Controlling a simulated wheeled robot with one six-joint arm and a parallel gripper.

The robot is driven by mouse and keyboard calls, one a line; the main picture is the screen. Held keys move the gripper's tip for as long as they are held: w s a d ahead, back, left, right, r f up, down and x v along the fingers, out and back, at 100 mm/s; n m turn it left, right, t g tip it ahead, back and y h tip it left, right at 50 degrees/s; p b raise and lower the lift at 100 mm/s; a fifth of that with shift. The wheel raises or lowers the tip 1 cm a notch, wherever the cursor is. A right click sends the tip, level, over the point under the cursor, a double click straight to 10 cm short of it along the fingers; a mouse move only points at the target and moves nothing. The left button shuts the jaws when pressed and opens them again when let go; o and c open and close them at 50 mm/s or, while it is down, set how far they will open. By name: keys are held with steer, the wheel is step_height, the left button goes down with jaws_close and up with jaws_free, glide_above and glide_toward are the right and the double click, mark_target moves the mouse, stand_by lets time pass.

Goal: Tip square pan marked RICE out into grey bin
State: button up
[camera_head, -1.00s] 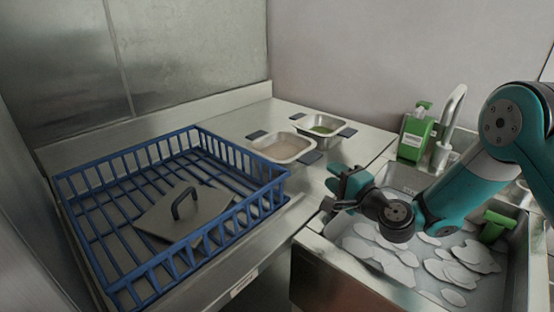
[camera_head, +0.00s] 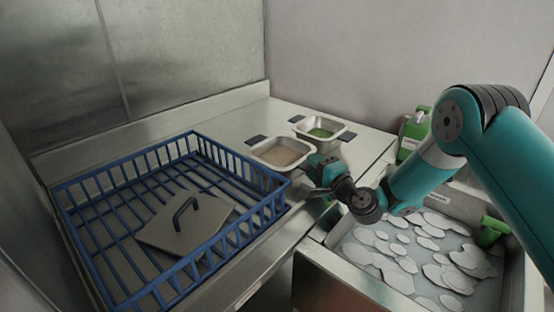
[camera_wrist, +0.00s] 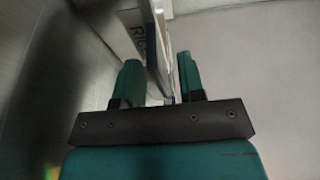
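The square pan (camera_head: 281,152), metal with brownish grainy contents, stands on the steel counter behind the blue rack. In the wrist view its label (camera_wrist: 139,30) shows the letters "RI", the rest cut off. My gripper (camera_head: 318,176) is at the pan's right end, where its right handle is hidden behind the fingers. In the wrist view my gripper (camera_wrist: 159,75) is open. Its two teal fingers stand apart, with a thin edge-on part of the pan between them and gaps beside it. I cannot make out a grey bin.
A second pan (camera_head: 320,132) with green contents stands just behind. The blue wire rack (camera_head: 160,262) holds a flat grey lid (camera_head: 160,232) with a handle. A sink (camera_head: 335,262) with several pale discs lies at right. A green bottle (camera_head: 412,135) stands behind my arm.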

steer(key=shift+a, duration=0.1)
steer(key=shift+c, duration=0.2)
jaws_close()
steer(key=shift+r+p, duration=2.15)
steer(key=shift+r, duration=0.95)
